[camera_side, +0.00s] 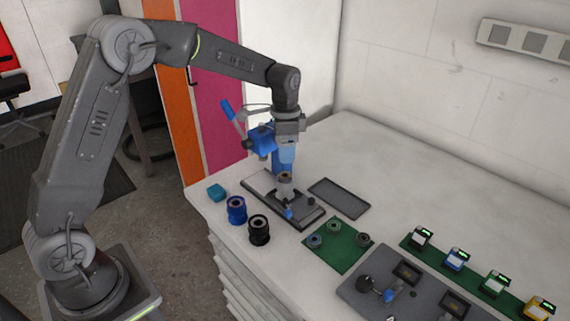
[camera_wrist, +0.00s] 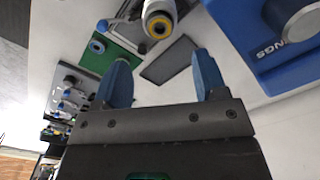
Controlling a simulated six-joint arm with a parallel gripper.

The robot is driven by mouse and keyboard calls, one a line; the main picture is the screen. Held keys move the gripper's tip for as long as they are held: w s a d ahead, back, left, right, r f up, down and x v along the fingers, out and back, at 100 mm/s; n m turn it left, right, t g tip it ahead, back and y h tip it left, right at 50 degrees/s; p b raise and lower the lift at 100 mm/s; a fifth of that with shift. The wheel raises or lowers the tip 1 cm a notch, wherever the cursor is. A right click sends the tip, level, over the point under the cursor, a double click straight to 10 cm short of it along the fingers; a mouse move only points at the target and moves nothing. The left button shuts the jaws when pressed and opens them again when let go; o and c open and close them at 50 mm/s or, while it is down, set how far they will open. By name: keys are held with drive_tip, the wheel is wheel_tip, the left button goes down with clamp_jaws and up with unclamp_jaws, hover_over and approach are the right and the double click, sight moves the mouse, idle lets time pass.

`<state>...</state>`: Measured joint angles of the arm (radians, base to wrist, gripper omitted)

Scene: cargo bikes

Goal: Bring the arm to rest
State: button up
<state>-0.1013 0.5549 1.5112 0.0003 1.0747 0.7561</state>
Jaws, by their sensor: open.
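My gripper (camera_side: 284,170) hangs from the arm with its blue fingers pointing down, above a dark fixture plate (camera_side: 256,188) on the white bench. In the wrist view the two blue fingers of my gripper (camera_wrist: 160,57) are spread apart, with nothing between them. A pale cylindrical part with a dark, yellow-ringed top (camera_wrist: 158,24) stands beyond the fingertips. It also shows as an upright part (camera_side: 286,188) just below the fingers in the side view. I cannot tell the exact gap between it and the fingers.
A blue device (camera_side: 262,139) with a lever stands close to my gripper; a blue body (camera_wrist: 277,40) fills the wrist view's upper right. A flat dark tray (camera_side: 340,198), a green mat (camera_side: 335,252) and blue and black spools (camera_side: 237,210) are nearby. The bench's back is clear.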

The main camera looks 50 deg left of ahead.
wheel_tip(320, 180, up, 6)
drive_tip(key=s+d+r+n+t, duration=0.1)
drive_tip(key=s+d+r+n, duration=0.1)
drive_tip(key=s+r, duration=0.35)
drive_tip(key=s+d+r+n+t, duration=0.1)
drive_tip(key=s+r+n+t, duration=0.15)
drive_tip(key=s, duration=0.65)
drive_tip(key=s+d+f+n+t, duration=0.2)
drive_tip(key=s+n, duration=0.1)
drive_tip(key=s, duration=1.1)
drive_tip(key=shift+f, duration=0.3)
